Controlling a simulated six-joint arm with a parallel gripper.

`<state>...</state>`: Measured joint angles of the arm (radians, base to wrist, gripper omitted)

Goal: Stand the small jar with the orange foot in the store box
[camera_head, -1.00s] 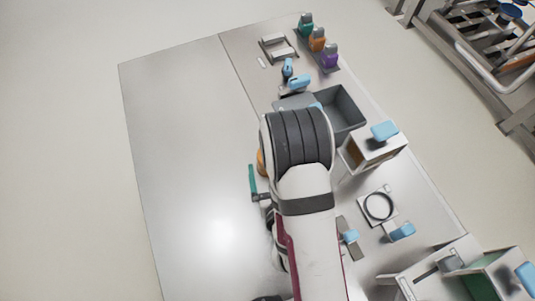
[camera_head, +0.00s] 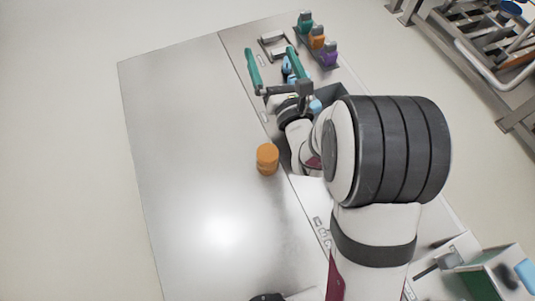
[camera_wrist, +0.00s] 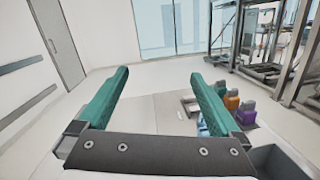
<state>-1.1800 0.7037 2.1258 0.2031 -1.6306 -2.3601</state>
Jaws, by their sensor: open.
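An orange-based piece with a grey top (camera_head: 317,38) stands at the back between a teal one and a purple one; it also shows in the wrist view (camera_wrist: 232,103). A separate squat orange cylinder (camera_head: 267,159) stands upright on the table, left of my arm. I cannot tell for sure which is the jar. The grey open-topped box (camera_head: 332,92), likely the store box, is mostly hidden by my arm; a grey wall shows in the wrist view (camera_wrist: 285,162). My gripper (camera_head: 270,50) has its teal fingers wide apart and empty, above the table's back part.
The teal piece (camera_head: 305,22) and purple piece (camera_head: 328,54) flank the orange-based one. A grey-white fixture (camera_head: 274,42) and blue pieces (camera_head: 287,68) lie near my fingers. Housings (camera_head: 490,275) stand front right.

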